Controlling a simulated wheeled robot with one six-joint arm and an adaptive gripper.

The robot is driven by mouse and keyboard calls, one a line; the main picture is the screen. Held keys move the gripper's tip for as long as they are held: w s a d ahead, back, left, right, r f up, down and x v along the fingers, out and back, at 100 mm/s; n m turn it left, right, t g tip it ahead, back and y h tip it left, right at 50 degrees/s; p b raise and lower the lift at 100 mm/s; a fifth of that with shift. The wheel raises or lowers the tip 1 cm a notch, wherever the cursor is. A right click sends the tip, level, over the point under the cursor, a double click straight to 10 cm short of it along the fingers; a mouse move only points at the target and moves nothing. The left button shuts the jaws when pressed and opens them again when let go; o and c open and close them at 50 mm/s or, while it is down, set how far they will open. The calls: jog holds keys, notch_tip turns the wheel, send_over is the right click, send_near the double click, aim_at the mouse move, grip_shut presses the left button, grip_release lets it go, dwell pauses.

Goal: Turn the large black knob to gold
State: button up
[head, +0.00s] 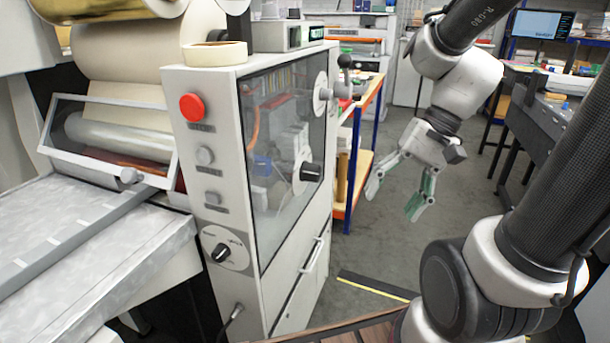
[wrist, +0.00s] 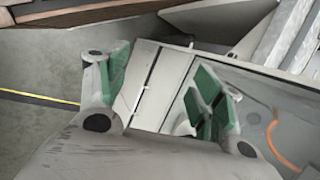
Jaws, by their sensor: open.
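A black knob (head: 311,172) sits on a pale round dial plate on the glass side panel of the white machine (head: 185,90). Any marks on that plate are too small to read. A second black knob (head: 221,252) sits on a round dial low on the machine's front face, with illegible labels around it. My gripper (head: 394,198) is open and empty, pointing down over the floor, right of the machine and apart from both knobs. In the wrist view my gripper (wrist: 163,92) has its green-padded fingers spread, with the machine's lower panels beyond. Neither knob is clear there.
A red button (head: 191,107) and two grey knobs are on the machine's front. A lever with a round grey base (head: 321,93) is higher on the side. A cabinet handle (head: 314,256) juts out below. A blue-legged shelf (head: 362,140) stands behind. Grey floor is open around my gripper.

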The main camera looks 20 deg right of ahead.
jog(key=w+a+f+m+y, duration=0.2)
jog(key=w+a+m+y, duration=0.2)
jog(key=y, duration=0.1)
jog(key=m+t+y, duration=0.4)
jog(key=m+t, duration=0.6)
jog(key=m, duration=0.4)
send_near(319, 174)
jog(key=x, duration=1.1)
jog(key=c, duration=1)
